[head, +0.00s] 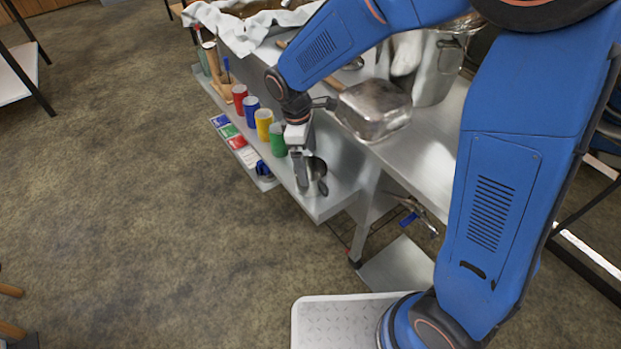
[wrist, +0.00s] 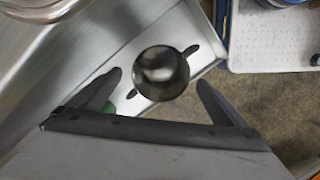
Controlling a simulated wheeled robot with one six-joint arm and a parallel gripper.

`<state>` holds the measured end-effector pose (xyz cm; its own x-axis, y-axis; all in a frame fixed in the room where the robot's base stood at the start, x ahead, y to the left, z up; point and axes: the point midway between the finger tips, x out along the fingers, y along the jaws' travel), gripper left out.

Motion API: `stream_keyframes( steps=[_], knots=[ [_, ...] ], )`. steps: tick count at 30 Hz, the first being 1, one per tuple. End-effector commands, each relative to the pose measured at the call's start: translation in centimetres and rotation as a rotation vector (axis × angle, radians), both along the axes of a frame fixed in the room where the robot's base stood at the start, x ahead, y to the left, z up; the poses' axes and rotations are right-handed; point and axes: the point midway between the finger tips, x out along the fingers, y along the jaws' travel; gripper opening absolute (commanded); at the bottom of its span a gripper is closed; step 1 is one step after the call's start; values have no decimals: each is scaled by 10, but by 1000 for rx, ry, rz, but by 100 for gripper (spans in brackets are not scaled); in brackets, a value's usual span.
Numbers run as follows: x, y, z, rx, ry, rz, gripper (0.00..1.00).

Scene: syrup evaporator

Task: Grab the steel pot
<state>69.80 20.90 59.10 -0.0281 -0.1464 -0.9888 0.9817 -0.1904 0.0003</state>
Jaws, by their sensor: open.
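A tall steel pot (head: 437,75) stands on the steel counter at the upper right of the head view, partly hidden behind my arm and beside a pale cloth. My gripper (head: 303,172) points down at the shelf along the counter's front, well left of that pot. Its fingers are open in the wrist view (wrist: 158,80). A dark, shiny round metal thing (wrist: 162,66) shows between and beyond the fingertips. It seems to be the small dark steel piece (head: 318,168) beside my gripper in the head view; whether they touch I cannot tell.
A rectangular steel pan (head: 374,108) stands on the counter close to my wrist. Red (head: 240,99), blue (head: 252,110), yellow (head: 264,125) and green (head: 278,139) cups line the shelf. A blue-handled valve (head: 409,219) sits under the counter.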

Motion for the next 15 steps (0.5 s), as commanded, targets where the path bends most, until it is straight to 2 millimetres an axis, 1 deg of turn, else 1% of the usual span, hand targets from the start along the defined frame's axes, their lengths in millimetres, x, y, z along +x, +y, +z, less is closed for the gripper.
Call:
stream_keyframes(
  steps=[7, 12, 15],
  knots=[
    [-1, -2, -16, -2, 2, 0, 97],
    [-3, -6, -39, -2, 3, 0, 97],
    [-3, -7, -50, -2, 2, 0, 97]
  ],
)
